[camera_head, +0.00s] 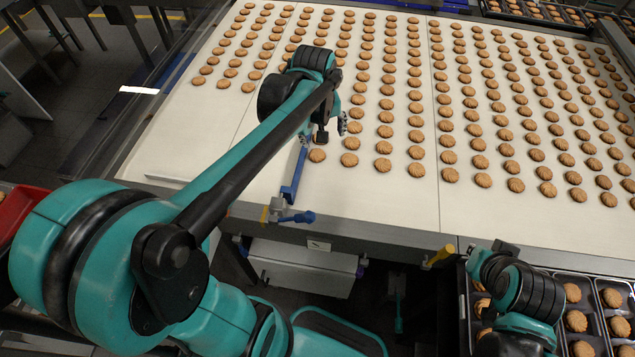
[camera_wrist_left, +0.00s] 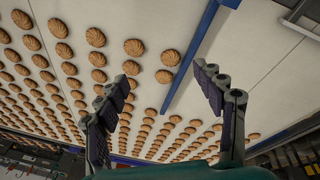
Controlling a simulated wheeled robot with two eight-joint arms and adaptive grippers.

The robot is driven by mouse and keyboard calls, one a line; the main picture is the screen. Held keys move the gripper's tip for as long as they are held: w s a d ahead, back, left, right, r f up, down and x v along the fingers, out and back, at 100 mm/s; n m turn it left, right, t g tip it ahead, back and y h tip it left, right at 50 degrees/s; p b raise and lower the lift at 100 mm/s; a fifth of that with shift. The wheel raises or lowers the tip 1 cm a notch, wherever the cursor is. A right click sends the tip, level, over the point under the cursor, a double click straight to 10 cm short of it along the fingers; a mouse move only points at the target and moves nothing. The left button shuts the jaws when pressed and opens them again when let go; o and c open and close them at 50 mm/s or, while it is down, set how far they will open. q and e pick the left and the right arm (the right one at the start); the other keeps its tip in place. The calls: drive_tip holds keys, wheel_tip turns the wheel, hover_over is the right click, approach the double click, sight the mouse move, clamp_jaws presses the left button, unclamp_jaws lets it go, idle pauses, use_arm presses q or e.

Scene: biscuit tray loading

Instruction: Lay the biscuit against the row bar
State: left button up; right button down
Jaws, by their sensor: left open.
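The blue row bar (camera_head: 294,172) lies on the pale belt near its front edge, left of the biscuit rows. It also shows in the left wrist view (camera_wrist_left: 192,55). My left gripper (camera_head: 332,128) is open above the belt, a little beyond that biscuit. In the left wrist view its two fingers (camera_wrist_left: 163,74) are spread wide with nothing held, one on each side of the bar's line. My right arm is at the lower right; its fingers (camera_head: 497,249) cannot be made out clearly.
Many round biscuits stand in rows across the belt (camera_head: 385,203). Black trays with biscuits (camera_head: 592,322) lie at the lower right, partly behind my right arm. A blue handle (camera_head: 298,217) sticks out at the belt's front edge. Bare belt lies left of the bar.

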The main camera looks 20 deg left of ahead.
use_arm(q)
drive_tip(key=s+d+f+m+t, duration=0.1)
drive_tip(key=s+d+m+t, duration=0.1)
drive_tip(key=s+m, duration=0.2)
drive_tip(key=s+d+f+m+t, duration=0.1)
drive_tip(key=s+d+m+t, duration=0.1)
drive_tip(key=s, duration=0.8)
drive_tip(key=shift+d+m, duration=0.55)
drive_tip(key=shift+m, duration=0.65)
drive_tip(key=shift+s, duration=0.1)
